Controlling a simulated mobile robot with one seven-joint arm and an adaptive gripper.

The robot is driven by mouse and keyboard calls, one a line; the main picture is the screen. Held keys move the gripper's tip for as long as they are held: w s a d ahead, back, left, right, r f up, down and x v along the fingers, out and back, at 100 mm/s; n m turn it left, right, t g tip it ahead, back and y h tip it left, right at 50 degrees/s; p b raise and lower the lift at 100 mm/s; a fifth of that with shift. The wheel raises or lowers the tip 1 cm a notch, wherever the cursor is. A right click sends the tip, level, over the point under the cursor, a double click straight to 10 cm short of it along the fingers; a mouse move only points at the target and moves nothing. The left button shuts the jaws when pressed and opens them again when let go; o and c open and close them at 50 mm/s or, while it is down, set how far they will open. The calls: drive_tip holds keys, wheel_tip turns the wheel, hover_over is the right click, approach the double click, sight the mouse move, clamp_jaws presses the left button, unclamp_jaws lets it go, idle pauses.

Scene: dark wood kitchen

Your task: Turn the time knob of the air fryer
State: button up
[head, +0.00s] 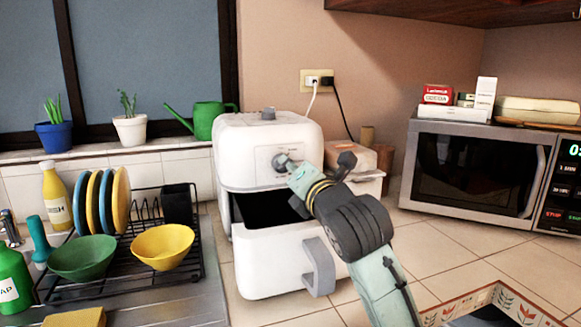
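The white air fryer (262,140) stands on the counter in the middle of the head view. A round grey dial (281,160) sits on its upper front face, and another grey knob (267,114) sits on top. I cannot read any label telling which one is for time. My gripper (297,170) reaches up from the lower right, its tip at or just in front of the front dial and partly covering it. I cannot tell whether it touches the dial, or how far its fingers are apart.
The fryer's drawer (272,262) is pulled partly out, its grey handle (318,267) facing forward. A dish rack (190,262) with plates and bowls is at left. A microwave (472,170) stands at right. A box-like item (362,160) is close behind my gripper.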

drive_tip(key=v, duration=0.9)
drive_tip(key=shift+s+d, duration=0.1)
drive_tip(key=shift+s, duration=0.1)
